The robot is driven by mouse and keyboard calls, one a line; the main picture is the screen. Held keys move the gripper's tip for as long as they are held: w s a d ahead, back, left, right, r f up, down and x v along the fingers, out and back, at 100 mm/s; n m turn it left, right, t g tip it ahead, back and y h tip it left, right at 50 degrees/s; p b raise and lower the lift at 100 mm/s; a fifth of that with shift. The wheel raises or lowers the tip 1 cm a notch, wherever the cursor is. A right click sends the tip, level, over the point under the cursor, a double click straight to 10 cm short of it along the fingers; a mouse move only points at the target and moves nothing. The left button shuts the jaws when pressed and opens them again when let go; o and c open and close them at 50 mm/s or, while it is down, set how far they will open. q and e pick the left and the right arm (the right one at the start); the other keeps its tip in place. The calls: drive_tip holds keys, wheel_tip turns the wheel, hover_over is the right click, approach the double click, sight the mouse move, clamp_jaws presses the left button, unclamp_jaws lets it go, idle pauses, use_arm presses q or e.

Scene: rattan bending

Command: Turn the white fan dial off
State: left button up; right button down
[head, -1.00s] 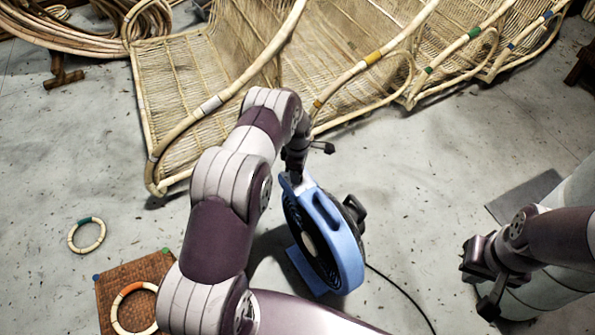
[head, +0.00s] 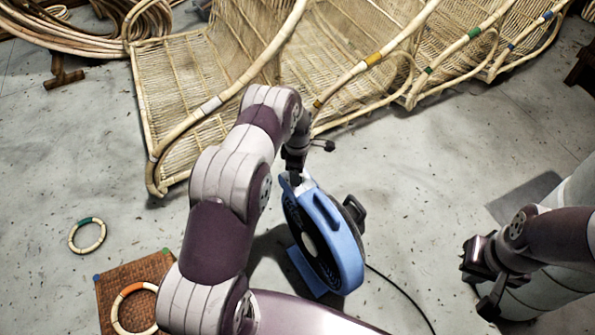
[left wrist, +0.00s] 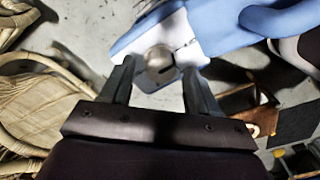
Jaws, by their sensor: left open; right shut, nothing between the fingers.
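A blue floor fan (head: 343,245) stands tilted on the floor, its round grille facing left in the head view. In the left wrist view, its white panel carries a round, pale dial (left wrist: 160,62). My left gripper (left wrist: 158,76) is open, with one finger on each side of the dial. Whether the fingers touch it cannot be told. In the head view my left gripper (head: 295,178) is at the top of the fan, and the dial is hidden. My right gripper (head: 482,285) is shut and empty at the right, well away from the fan.
Several woven rattan chair frames (head: 190,85) stand behind the fan. A black cord (head: 400,290) trails from it to the right. A green-banded ring (head: 87,236) and a woven mat (head: 110,285) with an orange-banded ring lie at left. Floor right of the fan is mostly clear.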

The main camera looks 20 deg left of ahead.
use_arm(q)
wheel_tip(320, 180, up, 12)
drive_tip(key=p, duration=0.2)
drive_tip(key=shift+f+p, duration=0.15)
drive_tip(key=shift+p, duration=0.15)
